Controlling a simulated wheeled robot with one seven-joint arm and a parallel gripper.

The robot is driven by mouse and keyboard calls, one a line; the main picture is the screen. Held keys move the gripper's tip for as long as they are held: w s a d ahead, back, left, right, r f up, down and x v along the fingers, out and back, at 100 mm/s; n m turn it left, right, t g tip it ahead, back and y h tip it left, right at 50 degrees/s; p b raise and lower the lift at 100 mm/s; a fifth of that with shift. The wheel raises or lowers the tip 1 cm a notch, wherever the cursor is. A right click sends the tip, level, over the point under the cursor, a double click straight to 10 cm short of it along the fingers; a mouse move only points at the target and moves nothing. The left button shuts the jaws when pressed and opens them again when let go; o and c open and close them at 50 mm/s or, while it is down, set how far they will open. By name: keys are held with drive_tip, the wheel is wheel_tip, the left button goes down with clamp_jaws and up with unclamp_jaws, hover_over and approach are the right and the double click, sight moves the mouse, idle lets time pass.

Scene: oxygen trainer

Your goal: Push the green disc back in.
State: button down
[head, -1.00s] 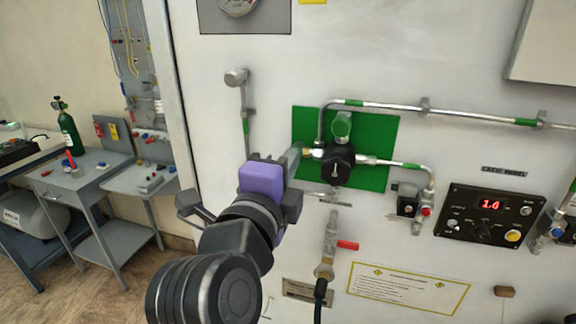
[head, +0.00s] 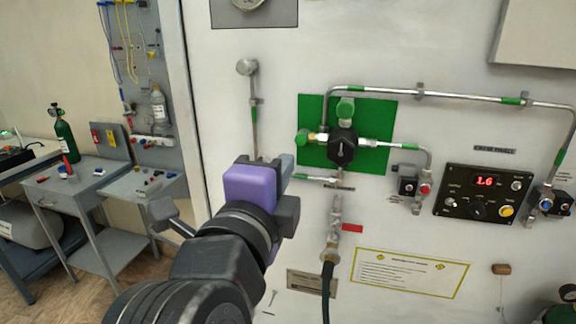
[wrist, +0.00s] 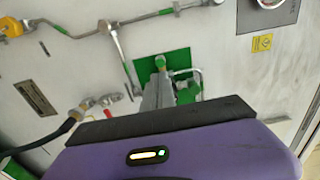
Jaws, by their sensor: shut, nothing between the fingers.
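A black regulator (head: 343,148) sits on a green square panel (head: 387,105) on the white wall. I cannot tell which is the disc or how far either stands out. My gripper (head: 287,163) is shut and empty, below and left of the regulator. It appears apart from the left green part. My fingers (wrist: 156,92) partly hide the panel in the wrist view.
Metal pipes (head: 460,97) run around the regulator. A crew panel (head: 482,194) with a red display reading 1.6 is at right. Benches (head: 75,190) stand at the far left.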

drive_tip(key=shift+b+v, duration=0.65)
drive_tip(key=shift+v, duration=2.05)
